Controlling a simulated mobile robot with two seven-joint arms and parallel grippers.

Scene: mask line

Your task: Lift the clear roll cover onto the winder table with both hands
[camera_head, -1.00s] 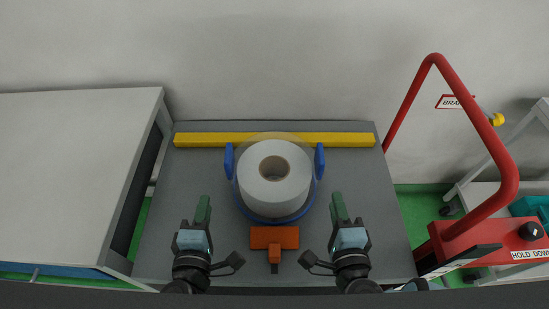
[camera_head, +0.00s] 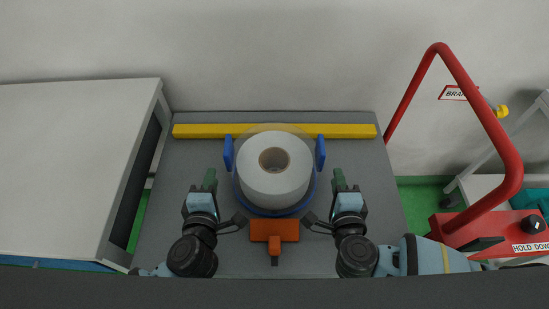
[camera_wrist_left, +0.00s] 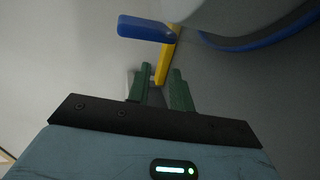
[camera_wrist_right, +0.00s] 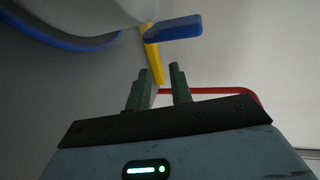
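The clear roll cover (camera_head: 274,128) stands around a white roll (camera_head: 273,183) on a dark grey table top (camera_head: 350,160). It has a blue rim at its base and two upright blue handles, the left handle (camera_head: 228,154) and the right handle (camera_head: 320,153). My left gripper (camera_head: 209,178) is open and empty, on the near side of the left handle and apart from it; this handle also shows in the left wrist view (camera_wrist_left: 145,28). My right gripper (camera_head: 339,178) is open and empty, short of the right handle, which also shows in the right wrist view (camera_wrist_right: 174,28).
A yellow bar (camera_head: 200,131) lies along the table's back edge. An orange block (camera_head: 274,230) sits in front of the cover, between my wrists. A pale table (camera_head: 70,170) stands at the left. A red frame (camera_head: 480,110) with a control box (camera_head: 490,230) stands at the right.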

